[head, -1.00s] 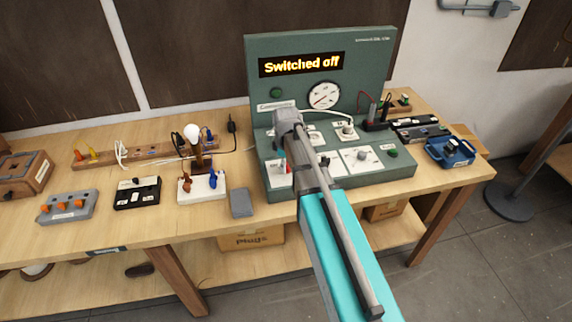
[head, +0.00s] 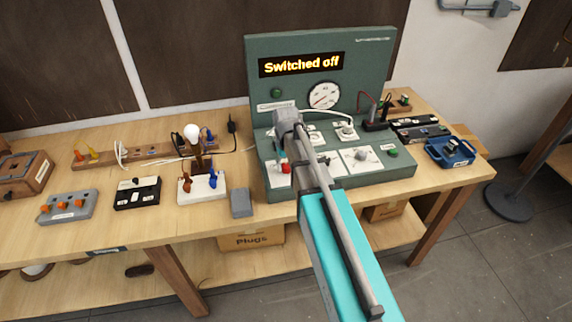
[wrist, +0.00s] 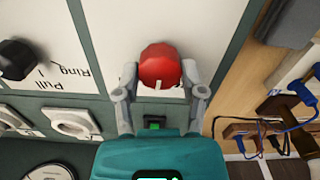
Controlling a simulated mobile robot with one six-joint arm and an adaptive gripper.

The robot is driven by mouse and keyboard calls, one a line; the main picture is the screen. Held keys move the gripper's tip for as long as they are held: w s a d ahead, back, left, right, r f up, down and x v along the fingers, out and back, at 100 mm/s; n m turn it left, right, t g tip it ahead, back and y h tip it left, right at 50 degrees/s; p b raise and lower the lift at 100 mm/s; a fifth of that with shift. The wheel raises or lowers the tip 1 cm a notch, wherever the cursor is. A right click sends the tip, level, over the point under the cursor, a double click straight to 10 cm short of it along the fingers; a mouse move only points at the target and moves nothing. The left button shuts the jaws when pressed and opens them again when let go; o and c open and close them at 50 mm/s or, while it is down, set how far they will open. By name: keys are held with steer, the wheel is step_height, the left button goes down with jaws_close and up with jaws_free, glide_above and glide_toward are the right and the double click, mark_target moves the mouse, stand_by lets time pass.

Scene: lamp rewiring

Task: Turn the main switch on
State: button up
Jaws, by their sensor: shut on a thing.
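The main switch is a red knob (wrist: 160,65) on a white plate, at the top middle of the wrist view. A small part of it shows red in the head view (head: 286,168), at the front left of the green control panel (head: 275,193). My gripper (wrist: 160,80) has one finger on each side of the knob and is shut on it. A pale mark shows on the knob's near edge. The panel's display (head: 301,65) reads "Switched off". My arm covers part of the panel in the head view.
A black knob (wrist: 15,59) sits left of the red one. White sockets (wrist: 75,123) and a dial gauge (head: 323,95) are on the panel. A lamp (head: 192,132) on a white base and a grey block (head: 241,203) stand left of the panel.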

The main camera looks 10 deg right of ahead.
steer(key=m, duration=0.3)
steer(key=shift+m, duration=0.3)
steer(key=m, duration=0.4)
stand_by(0.4)
steer(key=o, duration=1.1)
steer(key=shift+o, duration=0.2)
